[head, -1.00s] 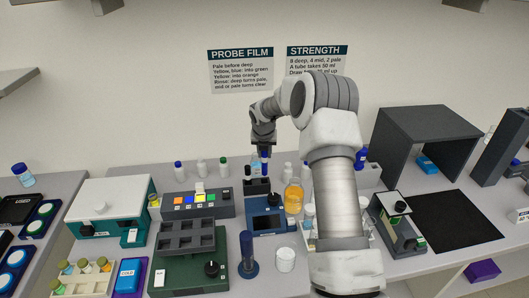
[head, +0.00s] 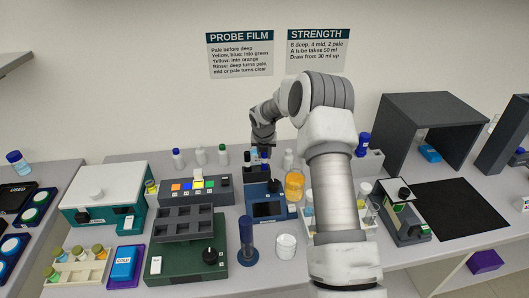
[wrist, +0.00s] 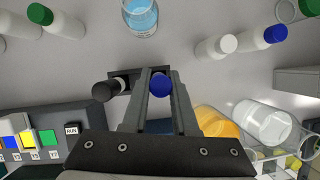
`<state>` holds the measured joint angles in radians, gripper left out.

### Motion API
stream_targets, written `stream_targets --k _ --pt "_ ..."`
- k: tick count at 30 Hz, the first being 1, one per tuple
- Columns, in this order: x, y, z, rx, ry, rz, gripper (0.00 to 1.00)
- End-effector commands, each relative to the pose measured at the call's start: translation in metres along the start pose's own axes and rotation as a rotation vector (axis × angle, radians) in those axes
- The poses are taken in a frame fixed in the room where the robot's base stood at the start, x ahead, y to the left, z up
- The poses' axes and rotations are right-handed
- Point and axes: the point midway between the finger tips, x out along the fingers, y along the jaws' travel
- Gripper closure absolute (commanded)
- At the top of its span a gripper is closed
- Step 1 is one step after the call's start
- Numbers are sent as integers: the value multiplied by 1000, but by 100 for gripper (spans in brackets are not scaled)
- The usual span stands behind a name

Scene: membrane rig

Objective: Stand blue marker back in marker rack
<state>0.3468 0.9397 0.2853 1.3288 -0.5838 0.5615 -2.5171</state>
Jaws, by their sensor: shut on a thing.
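My gripper (head: 262,146) is shut on the blue marker. In the wrist view its round blue cap (wrist: 161,86) shows between the two fingers, seen end-on, so the marker looks about upright. The dark marker rack (wrist: 125,76) is directly below the fingers; in the head view it shows as a dark block (head: 257,187) behind the blue device. A black-capped marker (wrist: 104,91) stands at the rack's left side. The blue marker is over or in the rack's right part. The fingers hide its lower end, so I cannot tell how deep it sits.
An orange-filled jar (head: 294,185) stands close right of the rack. A button panel (head: 197,189) is to the left. Capped bottles (head: 178,158) stand behind. The blue device (head: 268,207) is in front.

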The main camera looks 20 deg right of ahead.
Motion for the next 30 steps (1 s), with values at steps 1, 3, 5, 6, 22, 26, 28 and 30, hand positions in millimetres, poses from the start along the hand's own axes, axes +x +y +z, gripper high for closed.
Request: stream_targets --k 1,3,5,6,22,26,28,30 --pt "2 0 -1 0 0 0 100" --pt "2 0 -1 0 0 0 100" --pt "2 0 -1 0 0 0 100" --pt "2 0 -1 0 0 0 100" --pt "5 0 -2 0 0 -1 100" --pt "7 0 -3 0 0 -1 100" --pt "8 0 -3 0 0 -1 100" --pt "8 0 -3 0 -1 -1 70"
